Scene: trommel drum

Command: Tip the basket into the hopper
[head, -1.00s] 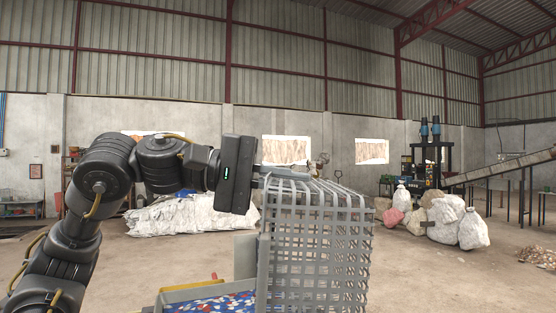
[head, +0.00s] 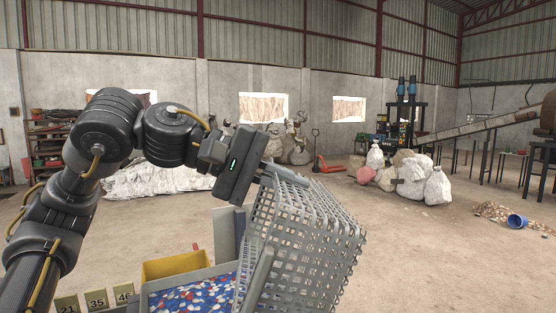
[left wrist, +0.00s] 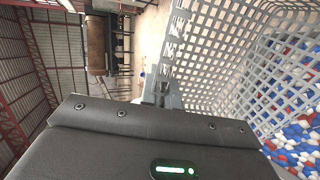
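The grey lattice basket (head: 312,240) hangs in the air right of my left gripper, tilted, its upper edge sloping down to the right. My left gripper (head: 266,176) is shut on its upper left rim; the fingers (left wrist: 160,92) and lattice (left wrist: 235,45) also show in the left wrist view. Below and left of the basket is a grey-walled bin, seemingly the hopper (head: 226,262), with red, white and blue flakes (head: 190,297). Flakes (left wrist: 290,85) also show beyond the lattice in the wrist view; I cannot tell whether they lie inside the basket. My right gripper is out of view.
A yellow box (head: 176,266) adjoins the flake bin, with number tags (head: 97,300) at the lower left. The floor between is clear.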

